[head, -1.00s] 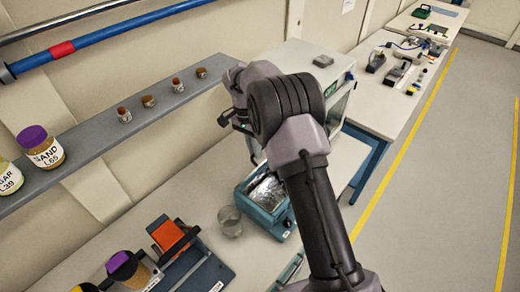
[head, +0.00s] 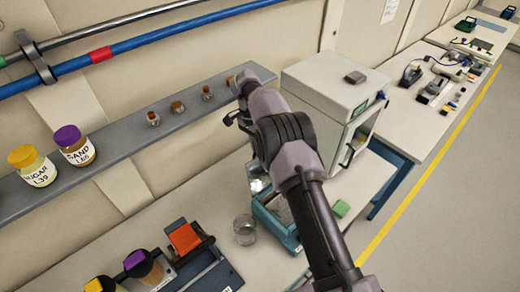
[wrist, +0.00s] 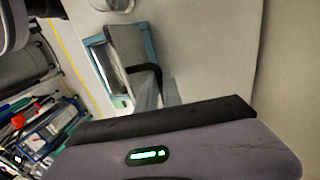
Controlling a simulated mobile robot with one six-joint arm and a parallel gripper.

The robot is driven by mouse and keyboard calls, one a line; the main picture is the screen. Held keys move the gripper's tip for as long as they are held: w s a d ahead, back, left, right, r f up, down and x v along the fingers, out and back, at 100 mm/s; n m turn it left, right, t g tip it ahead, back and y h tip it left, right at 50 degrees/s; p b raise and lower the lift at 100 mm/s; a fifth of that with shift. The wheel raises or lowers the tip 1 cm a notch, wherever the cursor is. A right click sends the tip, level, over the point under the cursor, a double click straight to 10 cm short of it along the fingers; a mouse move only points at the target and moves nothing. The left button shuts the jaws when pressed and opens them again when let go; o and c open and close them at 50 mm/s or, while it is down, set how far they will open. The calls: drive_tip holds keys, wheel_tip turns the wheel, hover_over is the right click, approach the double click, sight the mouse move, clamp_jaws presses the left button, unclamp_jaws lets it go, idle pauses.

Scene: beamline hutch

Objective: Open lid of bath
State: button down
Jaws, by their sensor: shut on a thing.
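The bath (head: 272,222) is a teal box on the bench, partly covered by my arm in the head view. A shiny metal piece, apparently its lid (head: 258,185), shows at its back edge beside my arm; its angle is hard to tell. My gripper is above the back of the bath, its tips hidden behind my arm in the head view. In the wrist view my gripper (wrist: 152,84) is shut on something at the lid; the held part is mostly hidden. The teal-rimmed bath (wrist: 97,42) also shows there at upper left.
A glass beaker (head: 244,230) stands just left of the bath. An orange-topped device (head: 184,238) is further left. A white cabinet (head: 325,90) stands behind to the right. A shelf (head: 125,145) with jars runs along the wall. The floor at right is clear.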

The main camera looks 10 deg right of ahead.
drive_tip(key=shift+w, duration=0.15)
drive_tip(key=c, duration=1.5)
unclamp_jaws()
